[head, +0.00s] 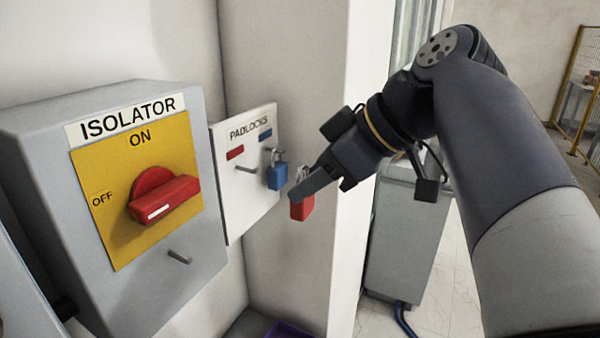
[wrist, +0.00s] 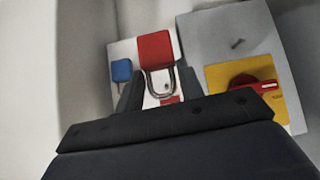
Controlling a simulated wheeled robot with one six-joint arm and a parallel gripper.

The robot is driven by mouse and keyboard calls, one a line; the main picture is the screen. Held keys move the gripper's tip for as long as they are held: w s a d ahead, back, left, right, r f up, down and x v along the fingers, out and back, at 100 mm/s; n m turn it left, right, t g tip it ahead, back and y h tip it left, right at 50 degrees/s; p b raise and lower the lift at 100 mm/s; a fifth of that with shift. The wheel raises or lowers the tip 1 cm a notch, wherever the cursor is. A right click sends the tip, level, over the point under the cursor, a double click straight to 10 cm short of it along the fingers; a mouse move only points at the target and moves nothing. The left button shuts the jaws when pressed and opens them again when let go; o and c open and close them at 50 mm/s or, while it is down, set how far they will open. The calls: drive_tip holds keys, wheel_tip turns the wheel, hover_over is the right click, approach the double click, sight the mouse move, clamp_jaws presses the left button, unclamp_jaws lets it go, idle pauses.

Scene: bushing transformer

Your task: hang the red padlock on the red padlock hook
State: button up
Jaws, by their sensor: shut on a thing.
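My gripper (head: 303,187) is shut on the red padlock (head: 301,208) and holds it in the air to the right of the padlock board, apart from it. In the wrist view the padlock's red body (wrist: 155,47) sits beyond the fingers, with its metal shackle (wrist: 161,84) between them. The red padlock hook (head: 246,169) is a bare grey peg below the red label (head: 235,152) on the white board (head: 233,208). I cannot make out this hook in the wrist view; the held padlock covers part of the board there.
A blue padlock (head: 277,172) hangs on the board's right side, close to my fingers. The grey isolator box (head: 215,255) with its red switch (head: 163,196) stands to the left; a peg (head: 179,257) sticks out of it. A wall corner rises behind the board.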

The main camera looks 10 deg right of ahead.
drive_tip(key=shift+w+a+f, duration=0.25)
drive_tip(key=shift+w+a, duration=0.65)
drive_tip(key=shift+a, duration=0.25)
drive_tip(key=shift+w+a+f, duration=0.3)
drive_tip(key=shift+w+a, duration=0.6)
drive_tip(key=shift+a, duration=0.3)
drive_tip(key=shift+w+a+f, duration=0.25)
drive_tip(key=shift+w+a, duration=0.65)
drive_tip(key=shift+a, duration=0.25)
drive_tip(key=o, duration=1.2)
drive_tip(key=shift+c, duration=0.2)
drive_tip(key=v, duration=1)
drive_tip(key=shift+s+d+r+b, duration=0.2)
drive_tip(key=shift+d+r+b, duration=0.05)
drive_tip(key=shift+b, duration=0.05)
